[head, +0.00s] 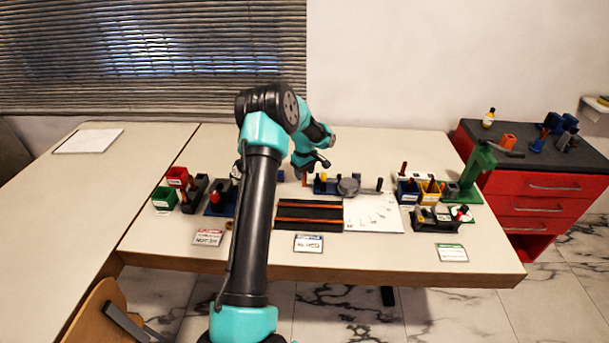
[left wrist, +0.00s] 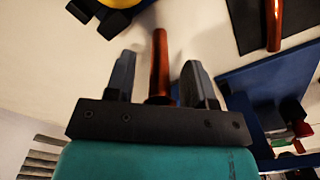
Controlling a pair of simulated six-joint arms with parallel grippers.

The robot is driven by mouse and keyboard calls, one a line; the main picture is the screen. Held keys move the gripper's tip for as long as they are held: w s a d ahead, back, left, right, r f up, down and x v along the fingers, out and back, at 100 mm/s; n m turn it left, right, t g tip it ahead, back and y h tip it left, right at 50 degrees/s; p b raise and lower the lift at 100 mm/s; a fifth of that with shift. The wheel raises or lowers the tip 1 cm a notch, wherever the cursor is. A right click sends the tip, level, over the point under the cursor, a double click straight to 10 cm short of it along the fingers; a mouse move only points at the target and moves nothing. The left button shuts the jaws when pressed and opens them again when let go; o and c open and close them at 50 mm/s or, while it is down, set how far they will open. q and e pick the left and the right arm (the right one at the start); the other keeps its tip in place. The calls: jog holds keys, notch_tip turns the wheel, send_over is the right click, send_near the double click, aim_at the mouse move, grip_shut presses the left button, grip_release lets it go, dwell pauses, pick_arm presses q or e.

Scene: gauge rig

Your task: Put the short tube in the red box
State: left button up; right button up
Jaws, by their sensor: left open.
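An orange-red tube (left wrist: 160,62) shows between the two fingers of my left gripper (left wrist: 159,72) in the left wrist view. In the head view, a small orange piece (head: 304,179), probably this tube, shows just below my open left gripper (head: 311,170). The red box (head: 177,176) stands at the left of the table, behind a green box (head: 164,197). Another orange-red tube (left wrist: 274,24) lies on a dark tray in the left wrist view. My right gripper is not in view.
A black tray (head: 310,211) with long orange-red strips and a white sheet (head: 372,214) lie at mid-table. Blue fixtures (head: 219,201) stand left of my arm. Bins, a block holder (head: 436,222) and a green press (head: 474,172) crowd the right.

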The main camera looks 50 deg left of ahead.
pick_arm(q)
jog(key=shift+c, duration=0.4)
grip_shut()
jog(key=shift+r, duration=0.15)
jog(key=shift+r, duration=1.6)
jog(key=shift+s+d+r, duration=0.15)
jog(key=shift+d, duration=0.05)
jog(key=s+d+r, duration=0.1)
jog(key=s+d, duration=0.9)
jog(key=d, duration=0.1)
jog(key=shift+d+r, duration=0.15)
jog(key=shift+d, duration=0.25)
